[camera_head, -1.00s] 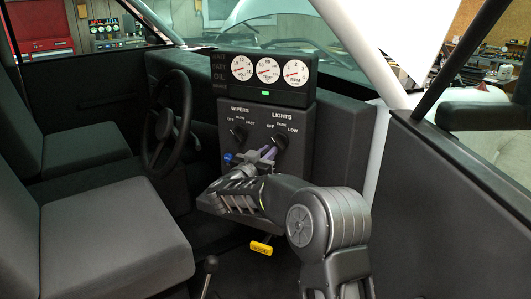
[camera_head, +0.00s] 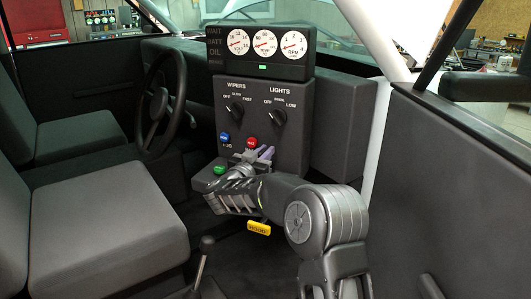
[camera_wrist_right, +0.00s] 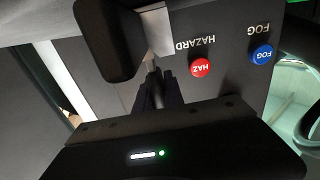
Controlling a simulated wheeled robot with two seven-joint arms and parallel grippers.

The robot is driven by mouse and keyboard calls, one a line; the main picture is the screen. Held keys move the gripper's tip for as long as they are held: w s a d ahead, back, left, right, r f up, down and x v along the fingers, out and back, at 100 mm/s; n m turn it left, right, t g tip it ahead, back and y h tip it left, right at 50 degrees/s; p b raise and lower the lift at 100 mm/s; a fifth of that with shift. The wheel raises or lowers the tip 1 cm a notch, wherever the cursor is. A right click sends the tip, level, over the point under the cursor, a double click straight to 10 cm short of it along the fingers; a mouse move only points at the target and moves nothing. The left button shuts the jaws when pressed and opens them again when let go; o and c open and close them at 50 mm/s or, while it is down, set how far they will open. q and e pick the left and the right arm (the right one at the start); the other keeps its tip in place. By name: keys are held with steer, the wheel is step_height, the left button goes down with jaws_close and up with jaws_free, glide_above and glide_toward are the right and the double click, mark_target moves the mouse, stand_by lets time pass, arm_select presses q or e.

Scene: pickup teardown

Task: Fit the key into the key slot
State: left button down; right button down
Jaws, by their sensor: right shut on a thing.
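My right gripper (camera_head: 262,154) is in front of the lower dash panel, just below the red HAZ button. In the right wrist view its dark fingers (camera_wrist_right: 157,88) are close together and hold a thing at their tips. Beyond them are a black rounded block and a silver-grey piece beside it, most likely the key (camera_wrist_right: 105,40). My left gripper is not in view.
The dash panel (camera_head: 292,155) has wiper (camera_head: 235,108) and light (camera_head: 279,116) knobs, the red HAZ button (camera_head: 251,142), the blue FOG button (camera_head: 224,137) and a green button (camera_head: 220,169). A yellow hood handle (camera_head: 259,228) hangs below. Seats and steering wheel (camera_head: 163,105) are to the left.

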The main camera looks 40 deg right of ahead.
steer(key=shift+f, duration=0.65)
steer(key=c, duration=1.4)
jaws_free()
steer(key=shift+o, duration=0.2)
steer(key=shift+a, duration=0.1)
steer(key=b+v, duration=0.1)
steer(key=v, duration=0.6)
steer(key=shift+s+a+b, duration=0.15)
steer(key=shift+a+b, duration=0.15)
steer(key=shift+b, duration=0.1)
